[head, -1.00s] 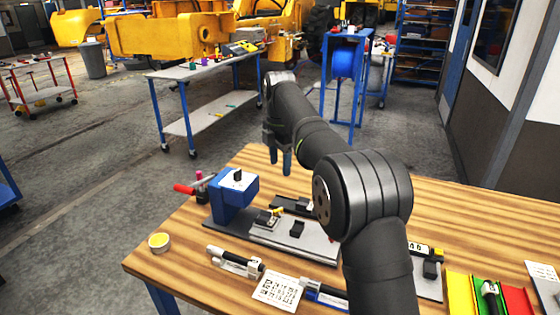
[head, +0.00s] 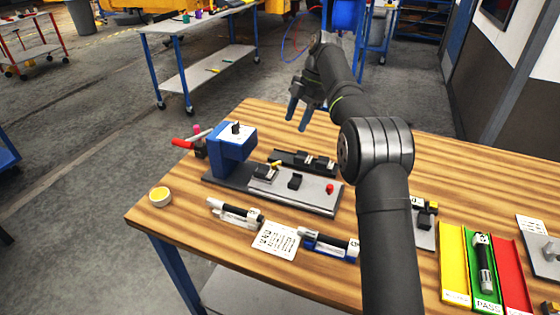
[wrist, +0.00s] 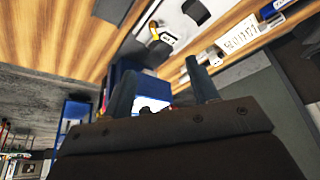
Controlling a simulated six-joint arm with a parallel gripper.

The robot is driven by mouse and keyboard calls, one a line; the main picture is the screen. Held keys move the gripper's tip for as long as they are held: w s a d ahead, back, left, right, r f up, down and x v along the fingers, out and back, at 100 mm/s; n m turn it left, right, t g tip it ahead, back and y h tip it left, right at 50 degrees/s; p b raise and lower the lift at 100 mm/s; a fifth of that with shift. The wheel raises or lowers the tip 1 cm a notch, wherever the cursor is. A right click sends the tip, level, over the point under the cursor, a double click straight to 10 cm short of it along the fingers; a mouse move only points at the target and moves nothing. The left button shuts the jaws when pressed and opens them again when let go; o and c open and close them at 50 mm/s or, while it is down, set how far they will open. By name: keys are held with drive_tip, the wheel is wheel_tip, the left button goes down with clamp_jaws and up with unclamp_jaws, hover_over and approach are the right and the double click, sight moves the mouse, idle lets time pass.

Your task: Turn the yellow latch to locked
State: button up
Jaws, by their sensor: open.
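A small yellow latch (head: 277,163) sits on a black block on the grey plate of the blue fixture (head: 230,150). It also shows near the top middle of the wrist view (wrist: 154,33). My gripper (head: 298,119) is open and empty, in the air above and beyond the fixture, apart from the latch. Its two fingers (wrist: 158,66) stand spread in the wrist view. The latch's exact setting is too small to tell.
The fixture has a red-knobbed lever (head: 181,142) at its left and a red knob (head: 330,188) at its right end. The table behind the fixture is largely clear.

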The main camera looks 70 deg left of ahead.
sight(277, 167)
drive_tip(key=x, duration=1.5)
drive_tip(key=shift+c, duration=0.4)
drive_tip(key=c, duration=0.9)
drive_tip(key=shift+m+y, duration=0.3)
drive_tip(key=shift+m, duration=0.4)
drive_tip(key=o, duration=1)
drive_tip(key=v, duration=1.7)
drive_tip(key=shift+r, duration=0.2)
